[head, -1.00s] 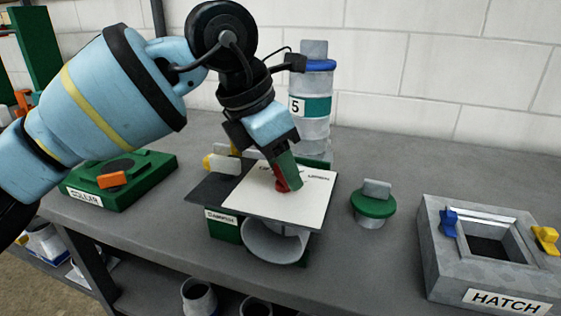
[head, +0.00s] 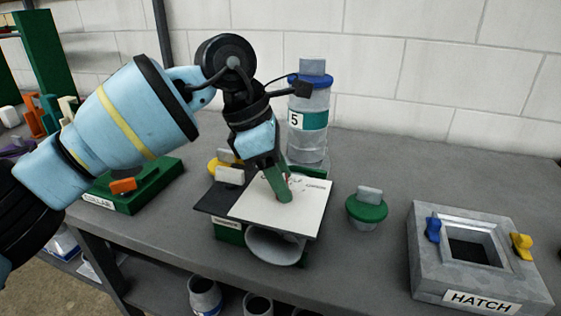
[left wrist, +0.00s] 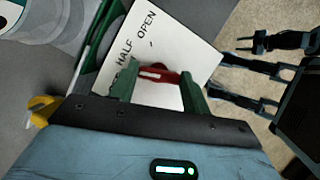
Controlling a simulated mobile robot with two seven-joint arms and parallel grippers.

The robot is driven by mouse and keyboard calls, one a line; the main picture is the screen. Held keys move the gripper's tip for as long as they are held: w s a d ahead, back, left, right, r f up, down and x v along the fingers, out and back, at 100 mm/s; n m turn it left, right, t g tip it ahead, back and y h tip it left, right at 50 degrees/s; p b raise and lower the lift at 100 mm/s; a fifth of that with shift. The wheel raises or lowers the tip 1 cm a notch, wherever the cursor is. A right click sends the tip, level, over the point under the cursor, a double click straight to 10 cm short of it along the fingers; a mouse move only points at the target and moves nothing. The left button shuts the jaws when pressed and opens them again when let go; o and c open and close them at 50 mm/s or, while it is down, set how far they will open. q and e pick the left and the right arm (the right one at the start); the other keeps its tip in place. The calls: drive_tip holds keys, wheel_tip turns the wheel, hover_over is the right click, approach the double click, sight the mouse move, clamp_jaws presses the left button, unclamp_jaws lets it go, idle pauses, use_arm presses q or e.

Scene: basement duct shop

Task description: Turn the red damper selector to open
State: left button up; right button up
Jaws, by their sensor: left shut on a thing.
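The damper box has a white-and-dark top plate (head: 305,215) with printed position words. The left wrist view shows "HALF OPEN" on the same plate (left wrist: 172,42). My left gripper (head: 283,194) points down onto the plate. Its green fingers are shut on the red damper selector (left wrist: 158,74), which shows between them in the left wrist view. In the head view the fingers hide nearly all of the selector, so I cannot tell which word it points to. My right gripper is not in view.
A duct can (head: 309,143) marked 5 stands behind the damper box. A green-rimmed cap (head: 366,208) and the grey hatch box (head: 425,265) stand to the right. A green box with an orange handle (head: 123,186) is at left.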

use_arm(q)
drive_tip(key=m+p, duration=0.1)
drive_tip(key=m, duration=0.1)
drive_tip(key=m+g+p, duration=0.1)
drive_tip(key=shift+w+r+m, duration=0.1)
drive_tip(key=shift+r+m, duration=0.1)
drive_tip(key=shift+m, duration=0.2)
drive_tip(key=m+g, duration=0.1)
drive_tip(key=m, duration=0.1)
drive_tip(key=shift+f+m+p, duration=0.1)
drive_tip(key=shift+m+p, duration=0.2)
drive_tip(key=shift+p, duration=0.1)
drive_tip(key=m+g+y, duration=0.1)
drive_tip(key=m, duration=0.2)
drive_tip(key=shift+w+d, duration=0.15)
drive_tip(key=shift+m+g+y, duration=0.4)
drive_tip(key=shift+m+y, duration=0.3)
drive_tip(key=shift+m, duration=0.9)
drive_tip(key=shift+c, duration=0.2)
drive_tip(key=shift+b, duration=0.3)
drive_tip(key=o, duration=0.8)
drive_tip(key=shift+o, duration=1)
drive_tip(key=shift+f, duration=0.1)
